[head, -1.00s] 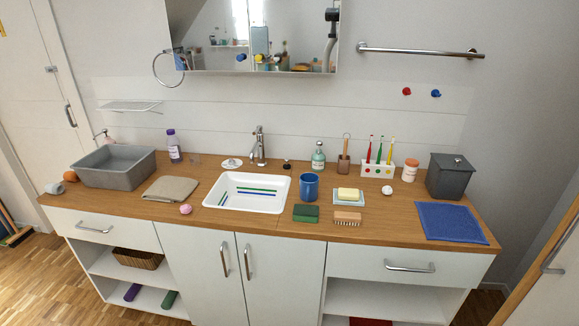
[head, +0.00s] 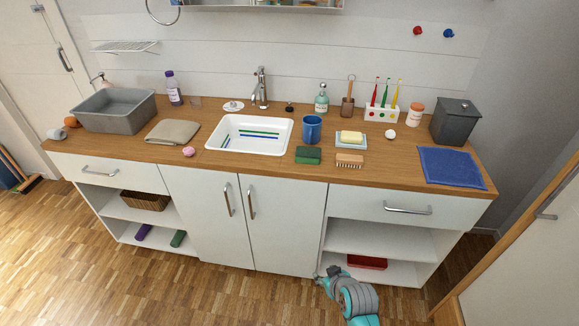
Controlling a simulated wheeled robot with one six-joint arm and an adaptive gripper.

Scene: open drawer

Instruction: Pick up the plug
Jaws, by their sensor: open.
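The plug (head: 289,107) looks like a small dark stopper on the wooden counter, just behind the back right of the white sink. It stands to the right of the tap (head: 261,88). It is small in the head view. My gripper (head: 320,277) is low at the bottom of the view, in front of the cabinet and far below the counter top. It is open and well apart from the plug. Its fingers are small and partly hidden by my arm.
The white sink (head: 214,143) lies in front of the plug. A blue mug (head: 311,129), a soap bottle (head: 321,100) and a white disc-shaped piece (head: 233,106) stand near it. The right drawer (head: 370,206) is shut. Open floor lies in front.

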